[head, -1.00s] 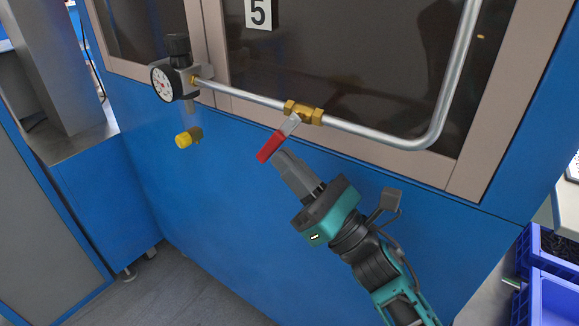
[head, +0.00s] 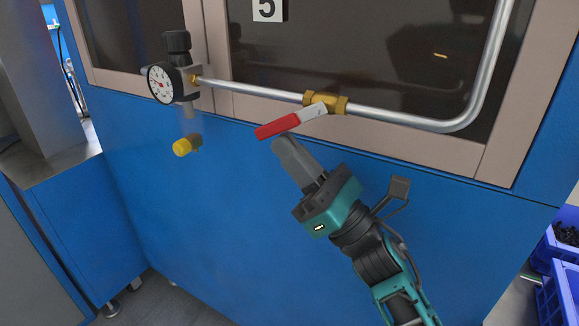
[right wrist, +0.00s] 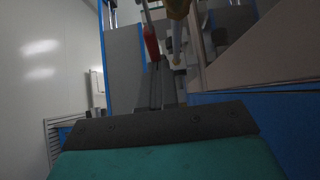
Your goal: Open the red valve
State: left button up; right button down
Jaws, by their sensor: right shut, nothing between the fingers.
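The red valve handle (head: 278,125) is a lever with a grey metal neck, joined to a brass valve body (head: 326,102) on a silver pipe. In the head view the lever points left and slightly down from the brass body. My right gripper (head: 282,143) is shut and empty, with its fingertips just below the red grip, very near or touching it. In the right wrist view the red handle (right wrist: 151,42) shows just beyond the fingers (right wrist: 163,85). I cannot tell whether they touch. My left gripper is not in view.
A pressure gauge with a black knob (head: 162,83) sits on the pipe's left end, above a yellow cap (head: 182,147). The silver pipe (head: 250,93) runs across a framed dark window. The blue panel (head: 230,210) is below. Blue crates (head: 560,280) stand at lower right.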

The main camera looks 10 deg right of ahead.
aim_at(276, 134)
jog(key=shift+w+a+r+b, duration=0.3)
jog(key=shift+w+a+b, duration=0.05)
jog(key=shift+a, duration=0.15)
jog(key=shift+b+x, duration=0.3)
jog(key=shift+x, duration=0.45)
jog(key=shift+w+a+r, duration=0.2)
jog(key=shift+a+r, duration=0.05)
jog(key=shift+r, duration=0.25)
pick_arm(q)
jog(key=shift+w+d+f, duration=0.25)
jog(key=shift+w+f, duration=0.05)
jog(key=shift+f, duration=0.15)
pick_arm(e)
jog(key=shift+w+a+r, duration=0.1)
jog(key=shift+a+r, duration=0.05)
jog(key=shift+r, duration=0.05)
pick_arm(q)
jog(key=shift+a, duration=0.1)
